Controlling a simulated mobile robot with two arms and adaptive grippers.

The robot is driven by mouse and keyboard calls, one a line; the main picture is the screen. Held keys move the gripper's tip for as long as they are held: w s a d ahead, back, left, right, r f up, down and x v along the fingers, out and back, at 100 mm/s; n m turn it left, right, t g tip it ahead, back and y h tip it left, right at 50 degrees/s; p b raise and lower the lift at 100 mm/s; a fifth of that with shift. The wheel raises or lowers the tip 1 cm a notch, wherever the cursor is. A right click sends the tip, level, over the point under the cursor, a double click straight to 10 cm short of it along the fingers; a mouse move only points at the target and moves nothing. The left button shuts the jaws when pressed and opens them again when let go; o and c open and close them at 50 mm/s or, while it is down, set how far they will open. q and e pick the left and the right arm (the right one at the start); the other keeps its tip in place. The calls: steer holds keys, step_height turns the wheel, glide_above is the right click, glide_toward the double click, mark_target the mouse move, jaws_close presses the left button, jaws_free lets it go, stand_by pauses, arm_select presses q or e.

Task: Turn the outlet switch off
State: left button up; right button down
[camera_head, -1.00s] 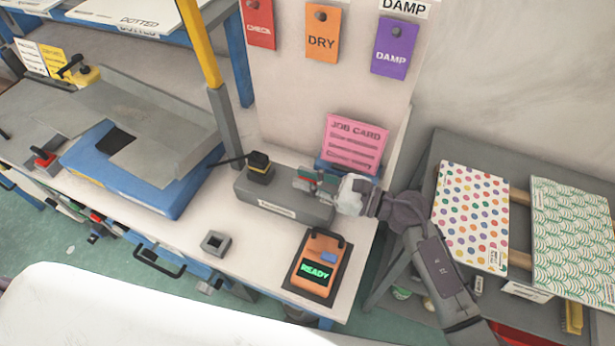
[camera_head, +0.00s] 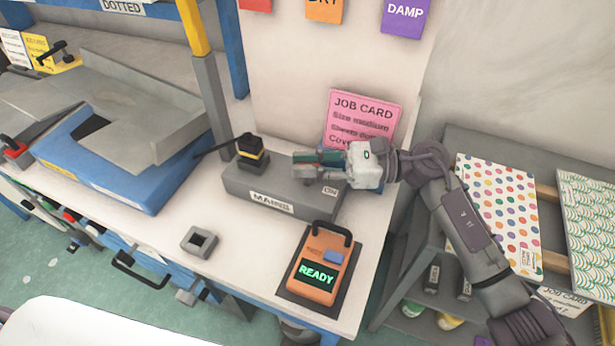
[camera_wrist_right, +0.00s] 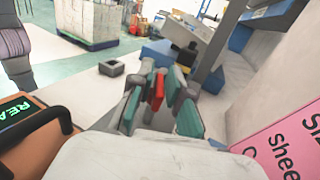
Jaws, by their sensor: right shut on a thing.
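The grey outlet box (camera_head: 250,195) labelled MAINS lies on the white bench, with a black and yellow plug (camera_head: 251,155) standing on its left part. My right gripper (camera_head: 312,166) is over the right part of the box, reaching in from the right. Its fingers are closed around a small red piece (camera_wrist_right: 158,89), which looks like the outlet switch, in the right wrist view. In the head view the fingers hide the switch, and I cannot tell its position. My left gripper is not in view.
An orange device (camera_head: 320,265) reading READY lies in front of the box. A pink job card (camera_head: 362,118) stands just behind my right gripper. A small grey square holder (camera_head: 199,242) and a blue machine (camera_head: 120,165) are to the left. The bench front between them is clear.

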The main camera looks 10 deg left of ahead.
stand_by(0.3)
steer(key=c, duration=1.3)
jaws_free()
step_height(320, 180, up, 10)
steer(key=shift+r, duration=0.1)
steer(key=shift+o, duration=0.3)
